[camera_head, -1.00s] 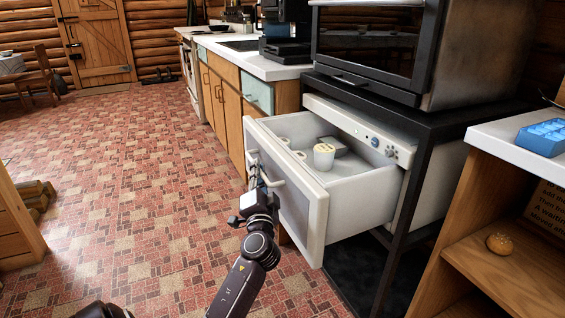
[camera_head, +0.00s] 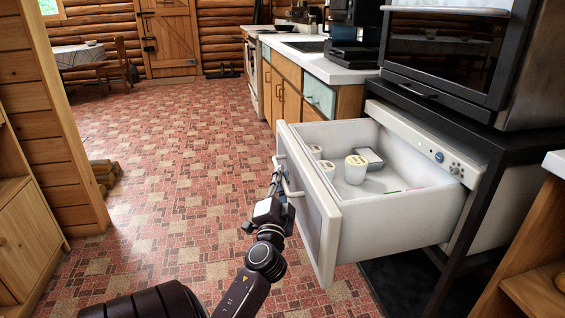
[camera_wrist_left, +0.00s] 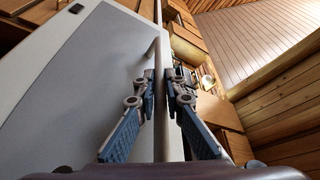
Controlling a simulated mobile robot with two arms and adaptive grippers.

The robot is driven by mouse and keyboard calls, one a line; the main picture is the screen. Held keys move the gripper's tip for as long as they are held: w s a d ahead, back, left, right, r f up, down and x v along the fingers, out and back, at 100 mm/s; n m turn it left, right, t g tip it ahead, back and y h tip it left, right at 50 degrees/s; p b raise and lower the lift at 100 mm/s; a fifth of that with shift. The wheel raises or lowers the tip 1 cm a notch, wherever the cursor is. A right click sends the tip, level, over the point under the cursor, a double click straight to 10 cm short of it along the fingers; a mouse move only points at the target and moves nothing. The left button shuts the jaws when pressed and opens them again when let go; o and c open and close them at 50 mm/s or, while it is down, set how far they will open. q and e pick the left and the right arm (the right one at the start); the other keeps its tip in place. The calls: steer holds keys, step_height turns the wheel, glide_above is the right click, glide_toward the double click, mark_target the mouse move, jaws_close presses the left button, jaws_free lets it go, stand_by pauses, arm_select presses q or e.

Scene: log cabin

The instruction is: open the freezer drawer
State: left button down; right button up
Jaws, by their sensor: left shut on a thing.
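The white freezer drawer (camera_head: 400,217) is pulled well out of its housing under the black stand, right of centre in the head view. Its grey front panel (camera_head: 308,205) faces left and carries a metal bar handle (camera_head: 286,178). My left gripper (camera_head: 279,185) is at this handle, shut on it. In the left wrist view the fingers (camera_wrist_left: 160,100) lie on both sides of the bar (camera_wrist_left: 158,75), with the drawer front (camera_wrist_left: 75,80) at left. Inside the drawer are a few white tubs (camera_head: 356,170) and a grey box (camera_head: 369,157). My right gripper is not in view.
A black-framed oven (camera_head: 440,55) stands on the black stand (camera_head: 480,140) above the drawer. A wooden shelf unit (camera_head: 535,265) is close on the right. A wooden partition (camera_head: 55,120) stands at left. The tiled floor (camera_head: 190,150) between is clear.

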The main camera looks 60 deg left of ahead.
arm_select(q)
steer(key=c, duration=2)
jaws_free()
steer(key=shift+d, duration=0.1)
steer(key=shift+v, duration=3.7)
steer(key=shift+f, duration=0.1)
